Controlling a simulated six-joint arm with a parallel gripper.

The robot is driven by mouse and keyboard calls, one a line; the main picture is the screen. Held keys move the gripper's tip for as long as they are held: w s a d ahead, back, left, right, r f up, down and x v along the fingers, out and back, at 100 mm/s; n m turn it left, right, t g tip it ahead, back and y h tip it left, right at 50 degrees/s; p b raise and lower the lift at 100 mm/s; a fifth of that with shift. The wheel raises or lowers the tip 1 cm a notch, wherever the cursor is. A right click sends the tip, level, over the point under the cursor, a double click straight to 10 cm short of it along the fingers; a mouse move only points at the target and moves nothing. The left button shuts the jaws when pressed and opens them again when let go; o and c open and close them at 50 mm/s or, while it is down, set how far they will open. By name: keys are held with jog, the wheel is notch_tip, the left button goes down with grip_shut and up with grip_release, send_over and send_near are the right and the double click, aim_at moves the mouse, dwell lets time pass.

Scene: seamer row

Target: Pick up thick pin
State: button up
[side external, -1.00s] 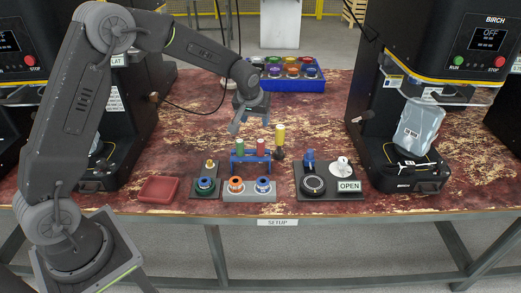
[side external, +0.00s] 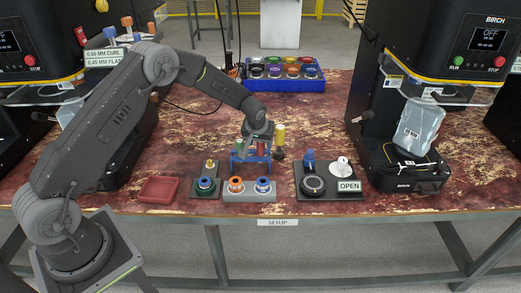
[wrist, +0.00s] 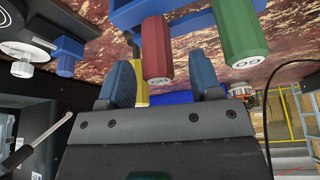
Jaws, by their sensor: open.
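A blue rack (side external: 250,158) holds upright pins with a green handle (side external: 239,147) and a red handle (side external: 262,149). A yellow-handled pin (side external: 280,133) stands at its right end. I cannot read which is the thick one. In the wrist view, the red handle (wrist: 156,48) lies just ahead of the gap between my fingers, the green handle (wrist: 240,45) is to the right, and the yellow handle (wrist: 139,91) is partly hidden behind my left finger. My gripper (wrist: 163,76) is open and empty; in the side view my gripper (side external: 256,140) is at the rack, close to the handles.
In front of the rack is a grey block (side external: 249,197) with orange and blue rings. A dark plate with an OPEN sign (side external: 349,186) is to the right. A red tray (side external: 159,189) is at left. A blue bin (side external: 284,86) is behind. Black machines (side external: 405,150) flank the table.

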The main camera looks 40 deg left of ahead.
jog(key=shift+x, duration=1.4)
jog(key=shift+c, duration=0.2)
jog(key=c, duration=0.9)
